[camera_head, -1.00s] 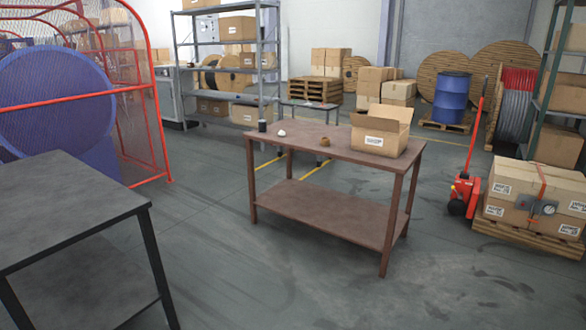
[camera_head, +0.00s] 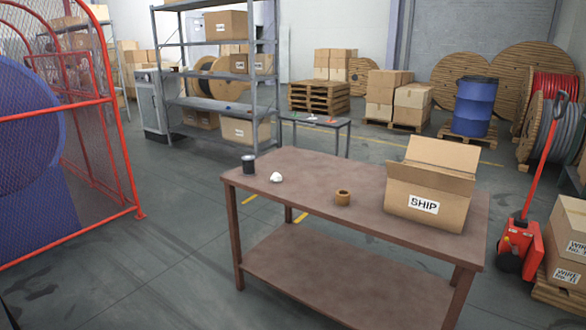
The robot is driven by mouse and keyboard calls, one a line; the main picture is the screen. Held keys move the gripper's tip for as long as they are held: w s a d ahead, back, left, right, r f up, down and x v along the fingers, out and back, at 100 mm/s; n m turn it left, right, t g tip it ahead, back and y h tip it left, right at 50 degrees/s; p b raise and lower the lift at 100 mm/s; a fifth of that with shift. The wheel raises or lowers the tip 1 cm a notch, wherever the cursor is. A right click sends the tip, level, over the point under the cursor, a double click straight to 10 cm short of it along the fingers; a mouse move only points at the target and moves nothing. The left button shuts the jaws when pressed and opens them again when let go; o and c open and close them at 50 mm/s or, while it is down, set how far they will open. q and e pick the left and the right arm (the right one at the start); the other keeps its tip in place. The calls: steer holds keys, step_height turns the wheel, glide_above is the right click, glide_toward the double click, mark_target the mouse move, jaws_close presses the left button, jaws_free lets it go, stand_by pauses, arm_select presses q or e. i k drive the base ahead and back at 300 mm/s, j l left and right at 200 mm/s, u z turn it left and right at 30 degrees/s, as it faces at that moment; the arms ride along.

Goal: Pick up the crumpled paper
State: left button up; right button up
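The crumpled paper (camera_head: 276,177) is a small white lump on the left part of the brown table (camera_head: 310,182). It lies just right of a dark cylindrical cup or can (camera_head: 248,163). A brown ring-shaped roll (camera_head: 343,197) sits further right on the same top. An open cardboard box (camera_head: 428,190) marked SHIP stands at the right end. Neither of my grippers is in view.
The table has a lower shelf (camera_head: 330,285) and legs at its corners. A red mesh guard (camera_head: 95,150) stands on the left. A red pallet jack (camera_head: 520,245) and boxes are on the right. Grey floor (camera_head: 150,270) is clear before the table's left side.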

mark_target(276, 177)
steer(key=i, duration=2.45)
